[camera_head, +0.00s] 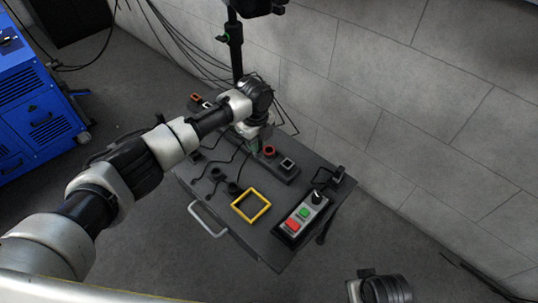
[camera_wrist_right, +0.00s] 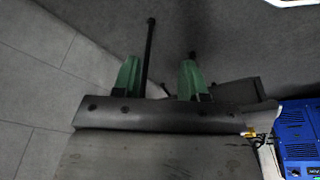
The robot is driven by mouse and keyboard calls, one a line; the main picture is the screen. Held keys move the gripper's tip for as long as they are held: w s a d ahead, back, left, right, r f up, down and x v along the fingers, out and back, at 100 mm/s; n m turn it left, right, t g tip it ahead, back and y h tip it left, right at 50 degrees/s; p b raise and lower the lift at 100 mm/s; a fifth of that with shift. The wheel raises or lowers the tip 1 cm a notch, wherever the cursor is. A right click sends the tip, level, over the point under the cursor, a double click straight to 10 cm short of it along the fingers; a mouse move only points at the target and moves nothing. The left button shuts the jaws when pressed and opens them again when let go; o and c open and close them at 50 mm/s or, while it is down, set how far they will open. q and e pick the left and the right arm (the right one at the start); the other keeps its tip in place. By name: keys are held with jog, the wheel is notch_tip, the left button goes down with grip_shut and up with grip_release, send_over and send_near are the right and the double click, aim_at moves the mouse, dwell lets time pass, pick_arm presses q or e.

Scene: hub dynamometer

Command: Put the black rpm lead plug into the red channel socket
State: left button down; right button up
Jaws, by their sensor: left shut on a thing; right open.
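My left gripper (camera_head: 254,146) reaches in over the far side of the dark table, green fingertips pointing down. It is shut on what looks like the black rpm lead plug, which is mostly hidden by the hand; a thin black lead runs near it. A red-ringed socket (camera_head: 269,151), apparently the red channel socket, sits on a dark block just right of the fingertips. I cannot tell whether the plug touches it. My right gripper (camera_wrist_right: 159,82) is open and empty in the right wrist view, away from the table's sockets.
A white-rimmed square socket (camera_head: 287,163) shares the dark block. A yellow square frame (camera_head: 250,206) and a box with red and green buttons (camera_head: 299,219) lie nearer. Black leads cross the table's left part. A black post (camera_head: 235,50) stands behind; a blue cabinet (camera_head: 40,115) stands left.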

jog(key=shift+w+b+v, duration=0.3)
jog(key=shift+b+v, duration=1)
jog(key=shift+v, duration=3.5)
pick_arm(q)
jog(key=shift+w+d+f+b, duration=0.1)
jog(key=shift+w+d+b, duration=0.25)
jog(key=shift+w+d, duration=0.3)
jog(key=shift+w+d+b, duration=0.35)
jog(key=shift+w+d, duration=0.1)
jog(key=shift+w, duration=0.35)
jog(key=shift+w+d+b, duration=0.45)
jog(key=shift+w+b, duration=0.1)
jog(key=shift+b, duration=0.4)
pick_arm(e)
jog(key=w+t, duration=0.1)
jog(key=w+a+t, duration=0.1)
jog(key=w+t, duration=0.1)
jog(key=w+t+y, duration=0.1)
jog(key=w, duration=0.1)
jog(key=shift+w+a+f, duration=0.15)
jog(key=shift+a+f, duration=0.1)
jog(key=shift+f, duration=0.15)
pick_arm(q)
jog(key=shift+f, duration=0.35)
